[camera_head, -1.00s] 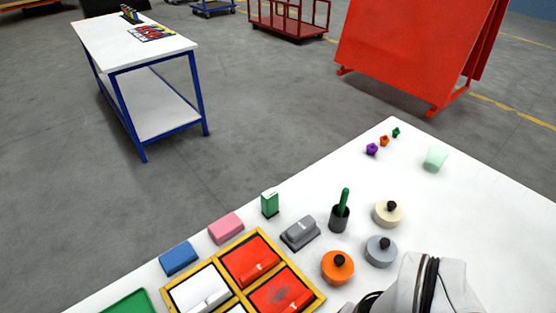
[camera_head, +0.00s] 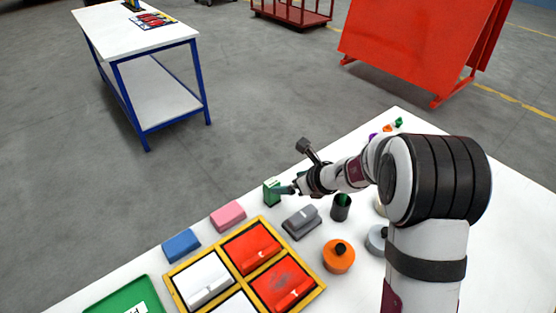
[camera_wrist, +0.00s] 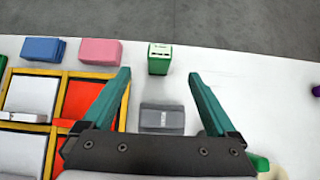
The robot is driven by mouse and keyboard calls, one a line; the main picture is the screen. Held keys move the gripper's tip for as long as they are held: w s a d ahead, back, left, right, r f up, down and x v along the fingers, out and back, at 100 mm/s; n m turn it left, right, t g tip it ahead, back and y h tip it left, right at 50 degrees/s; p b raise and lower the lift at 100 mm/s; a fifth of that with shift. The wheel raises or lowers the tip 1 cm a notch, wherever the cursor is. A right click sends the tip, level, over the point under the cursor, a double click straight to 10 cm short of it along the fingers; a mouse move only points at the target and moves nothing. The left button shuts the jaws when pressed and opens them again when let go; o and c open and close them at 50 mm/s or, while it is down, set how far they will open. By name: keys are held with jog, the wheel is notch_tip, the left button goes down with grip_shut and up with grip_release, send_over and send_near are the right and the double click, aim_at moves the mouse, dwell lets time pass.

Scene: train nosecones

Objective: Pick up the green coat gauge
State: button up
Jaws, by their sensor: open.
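The green coat gauge (camera_head: 270,194) is a small upright green box near the table's back edge. In the wrist view the green coat gauge (camera_wrist: 159,61) stands centred just beyond the line between the fingertips, its top with dark markings facing me. My gripper (camera_head: 284,190) reaches in from the right, and one finger overlaps the gauge's right side in the head view. In the wrist view my gripper (camera_wrist: 159,76) is open, with its two teal fingers wide apart and nothing between the tips. I cannot tell whether a finger touches the gauge.
A grey block (camera_head: 301,222) sits close by on the near side. A pink block (camera_head: 228,216) and a blue block (camera_head: 181,245) lie to the left. A yellow-framed tray (camera_head: 218,297) holds red and white pieces. A dark cup (camera_head: 341,208) and an orange lidded pot (camera_head: 338,258) stand right.

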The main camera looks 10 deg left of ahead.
aim_at(267, 185)
jog(key=x, duration=1.4)
jog(key=shift+w+a+f, duration=0.15)
jog(key=shift+w+f, duration=0.05)
jog(key=shift+f, duration=0.1)
jog(key=shift+r, duration=0.1)
grip_shut()
